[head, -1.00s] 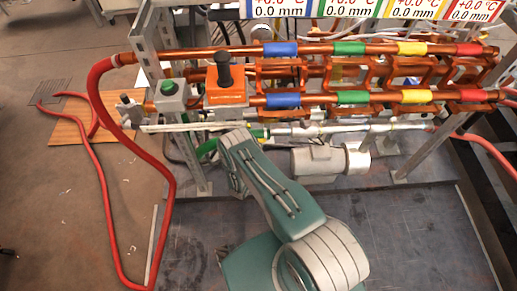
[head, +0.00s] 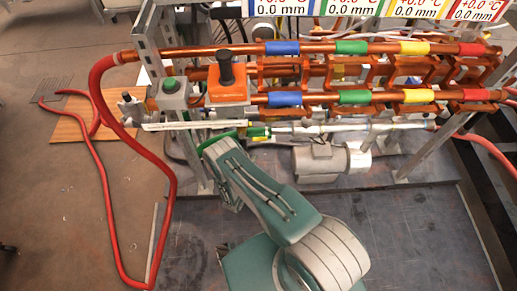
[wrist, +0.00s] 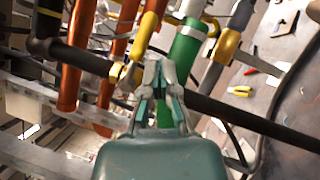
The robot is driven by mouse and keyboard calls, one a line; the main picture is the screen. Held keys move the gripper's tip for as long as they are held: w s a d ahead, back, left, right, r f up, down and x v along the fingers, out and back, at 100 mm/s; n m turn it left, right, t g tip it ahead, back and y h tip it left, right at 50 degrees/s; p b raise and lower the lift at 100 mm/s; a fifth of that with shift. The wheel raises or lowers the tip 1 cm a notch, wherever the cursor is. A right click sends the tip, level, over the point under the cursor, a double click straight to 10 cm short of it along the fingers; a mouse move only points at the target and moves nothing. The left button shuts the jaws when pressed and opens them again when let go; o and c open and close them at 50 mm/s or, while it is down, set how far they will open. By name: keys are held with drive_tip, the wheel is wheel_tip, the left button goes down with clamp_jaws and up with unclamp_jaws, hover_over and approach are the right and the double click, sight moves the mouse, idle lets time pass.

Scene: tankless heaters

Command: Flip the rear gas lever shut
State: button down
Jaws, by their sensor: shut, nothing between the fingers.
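My gripper (wrist: 158,68) is shut and empty in the wrist view, its grey fingertips over a dark pipe (wrist: 85,62). A yellow lever-like handle (wrist: 145,38) stands just left of and beyond the fingertips; it may be a gas lever, but I cannot tell if it is the rear one. A gap or light contact between it and the fingers cannot be told. In the head view my arm reaches to the lower left of the pipe rig, and the gripper is hidden there.
A green tube (wrist: 185,48) lies right of the fingers, and orange pipes (wrist: 73,75) to the left. The rig carries copper pipes with coloured bands (head: 350,97), an orange box with a black knob (head: 227,88) and a grey motor (head: 318,163). A red hose (head: 172,190) loops left.

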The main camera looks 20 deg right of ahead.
drive_tip(key=v, duration=0.5)
drive_tip(key=shift+s+a+f, duration=0.15)
drive_tip(key=shift+s+a, duration=0.1)
drive_tip(key=shift+s, duration=0.05)
